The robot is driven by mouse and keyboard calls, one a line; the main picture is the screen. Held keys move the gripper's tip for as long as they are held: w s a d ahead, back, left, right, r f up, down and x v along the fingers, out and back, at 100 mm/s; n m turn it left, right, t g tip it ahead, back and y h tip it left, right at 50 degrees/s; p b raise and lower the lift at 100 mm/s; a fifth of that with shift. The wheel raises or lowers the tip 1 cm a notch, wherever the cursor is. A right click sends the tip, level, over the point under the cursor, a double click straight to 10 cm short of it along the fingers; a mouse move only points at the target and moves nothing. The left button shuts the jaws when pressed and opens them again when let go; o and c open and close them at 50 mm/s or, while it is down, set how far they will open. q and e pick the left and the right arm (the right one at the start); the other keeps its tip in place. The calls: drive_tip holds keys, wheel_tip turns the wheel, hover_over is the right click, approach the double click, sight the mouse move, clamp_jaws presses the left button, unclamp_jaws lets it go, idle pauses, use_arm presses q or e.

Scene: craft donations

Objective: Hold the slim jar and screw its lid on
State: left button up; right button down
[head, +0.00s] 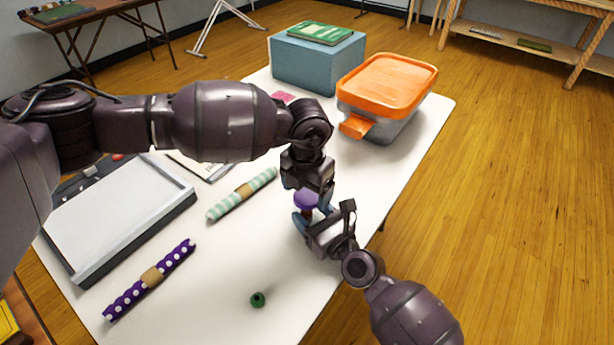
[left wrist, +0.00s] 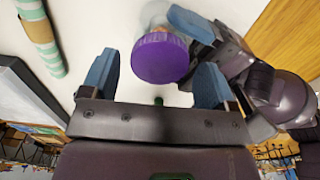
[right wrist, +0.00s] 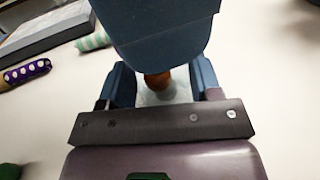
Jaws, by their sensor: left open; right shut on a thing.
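The slim jar (right wrist: 155,97) is upright on the white table, held between the fingers of my right gripper (head: 318,226). Its clear body and brown contents partly show in the right wrist view. The purple lid (head: 306,200) sits at the jar's top; it also shows in the left wrist view (left wrist: 160,58). I cannot tell how tightly it is seated. My left gripper (left wrist: 158,70) points down from above, open, with its blue fingers apart on either side of the lid. A left finger hides the jar's top in the right wrist view.
A grey bin with an orange lid (head: 388,78) and a blue box (head: 318,62) stand behind. A mint striped roll (head: 242,195), a purple dotted roll (head: 150,280) and a grey-framed board (head: 118,215) lie left. A small green object (head: 257,299) is in front.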

use_arm(q)
drive_tip(key=shift+f, duration=0.45)
drive_tip(key=c, duration=0.9)
drive_tip(key=m, duration=0.4)
drive_tip(key=shift+c, duration=0.2)
drive_tip(key=m, duration=0.4)
drive_tip(key=o, duration=1.1)
wheel_tip(320, 180, up, 12)
